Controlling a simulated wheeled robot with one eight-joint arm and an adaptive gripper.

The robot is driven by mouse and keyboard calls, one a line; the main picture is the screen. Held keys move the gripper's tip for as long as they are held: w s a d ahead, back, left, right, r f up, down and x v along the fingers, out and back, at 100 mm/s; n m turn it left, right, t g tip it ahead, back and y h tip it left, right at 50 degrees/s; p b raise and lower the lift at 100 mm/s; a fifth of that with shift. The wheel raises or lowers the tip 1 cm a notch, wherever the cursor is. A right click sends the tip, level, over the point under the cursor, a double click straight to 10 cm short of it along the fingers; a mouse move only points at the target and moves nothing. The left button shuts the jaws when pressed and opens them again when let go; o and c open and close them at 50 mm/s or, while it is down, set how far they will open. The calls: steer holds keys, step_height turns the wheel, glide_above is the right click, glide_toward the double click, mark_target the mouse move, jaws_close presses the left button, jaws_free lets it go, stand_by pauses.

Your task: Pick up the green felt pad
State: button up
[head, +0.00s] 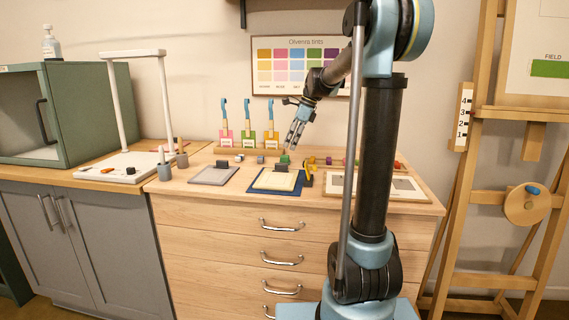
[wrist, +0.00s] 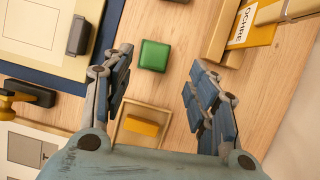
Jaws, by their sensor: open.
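The green felt pad (wrist: 153,55) shows as a small, thick green square on the bare wooden top in the wrist view. In the head view it is a small green spot (head: 284,159) behind the framed sheet. My gripper (head: 291,147) points down above it, its fingers apart. In the wrist view my gripper (wrist: 160,62) is open and empty, with the pad between and slightly beyond the fingertips, nearer the left finger. I see no contact between fingers and pad.
A cream sheet (wrist: 44,22) on a blue mat (wrist: 40,76) with a dark block (wrist: 78,34) lies left of the pad. A small frame with a yellow block (wrist: 142,125) lies close below. A wooden holder with an ochre card (wrist: 244,33) stands right. Bare wood surrounds the pad.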

mark_target(285, 156)
steer(key=shift+s+x, duration=0.15)
steer(key=shift+x, duration=1.3)
steer(key=shift+s+x, duration=0.15)
steer(key=shift+x, duration=1.25)
steer(key=shift+a, duration=0.1)
steer(key=c, duration=1)
